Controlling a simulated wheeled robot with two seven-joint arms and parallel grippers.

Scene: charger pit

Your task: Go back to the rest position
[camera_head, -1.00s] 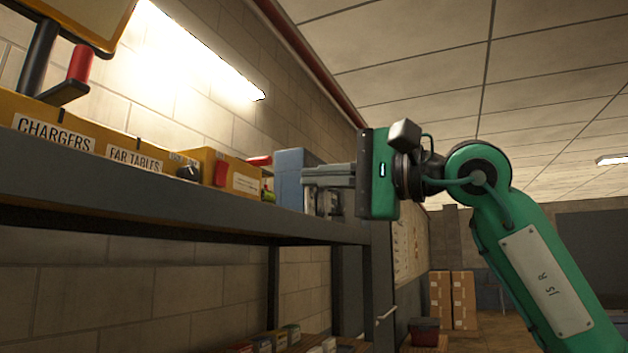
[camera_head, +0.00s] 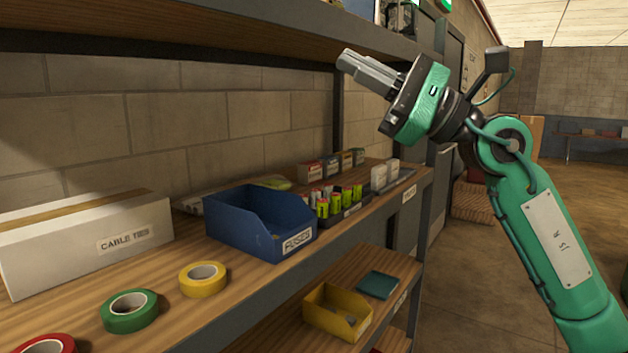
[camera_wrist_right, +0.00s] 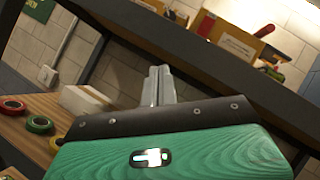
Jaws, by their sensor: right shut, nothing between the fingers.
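My right gripper (camera_head: 347,62) is shut and empty, held up in front of the shelf rack at the height just under the top shelf (camera_head: 230,28). Its grey fingers point to the upper left in the head view. The fingers appear clear of the shelf, though the exact gap is hard to tell. My left gripper is in neither view.
The middle shelf holds a blue fuses bin (camera_head: 258,222), a white cable ties box (camera_head: 85,240), several tape rolls (camera_head: 130,310), and batteries (camera_head: 338,200). A yellow bin (camera_head: 338,312) sits on the lower shelf. Open floor (camera_head: 470,290) lies to the right.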

